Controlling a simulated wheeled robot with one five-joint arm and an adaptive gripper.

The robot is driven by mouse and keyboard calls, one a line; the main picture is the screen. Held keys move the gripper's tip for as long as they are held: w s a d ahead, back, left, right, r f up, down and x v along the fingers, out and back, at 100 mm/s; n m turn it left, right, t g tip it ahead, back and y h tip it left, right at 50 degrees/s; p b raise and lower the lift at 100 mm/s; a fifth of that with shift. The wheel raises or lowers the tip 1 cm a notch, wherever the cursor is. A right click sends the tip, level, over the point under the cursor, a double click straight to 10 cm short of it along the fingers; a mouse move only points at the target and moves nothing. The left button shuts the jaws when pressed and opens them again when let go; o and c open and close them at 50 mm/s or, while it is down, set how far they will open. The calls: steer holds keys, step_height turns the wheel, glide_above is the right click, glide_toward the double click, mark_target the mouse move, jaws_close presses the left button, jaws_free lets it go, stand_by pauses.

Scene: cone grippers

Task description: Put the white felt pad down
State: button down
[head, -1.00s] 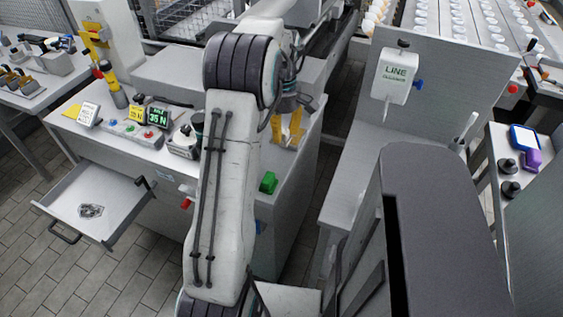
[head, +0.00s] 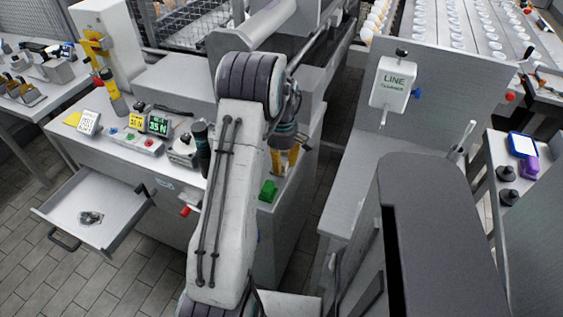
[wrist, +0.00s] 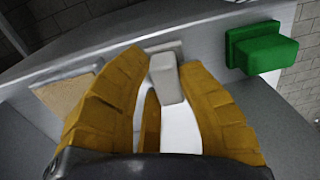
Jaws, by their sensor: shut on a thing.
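My gripper (head: 286,163) is low over the right end of the grey counter (head: 225,168), just beyond the green block (head: 268,191). In the wrist view its yellow fingers (wrist: 163,72) are shut on a pale piece, which I take to be the white felt pad (wrist: 181,128). A pale grey block-like part (wrist: 165,78) shows between the fingertips. The fingers hide part of it, and I cannot tell whether it touches the counter. The green block also shows in the wrist view (wrist: 262,48), to the right of the fingertips.
A tan flat patch (wrist: 65,97) lies left of the fingers. Several small devices, including a green display (head: 158,125), stand on the counter's left part. An open drawer (head: 110,200) juts out at the front left. A LINE box (head: 395,82) hangs on the right panel.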

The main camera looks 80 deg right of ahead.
steer(key=shift+f, duration=0.1)
steer(key=c, duration=0.9)
jaws_free()
steer(key=r, duration=1.2)
steer(key=shift+d+r, duration=0.15)
steer(key=shift+d, duration=0.05)
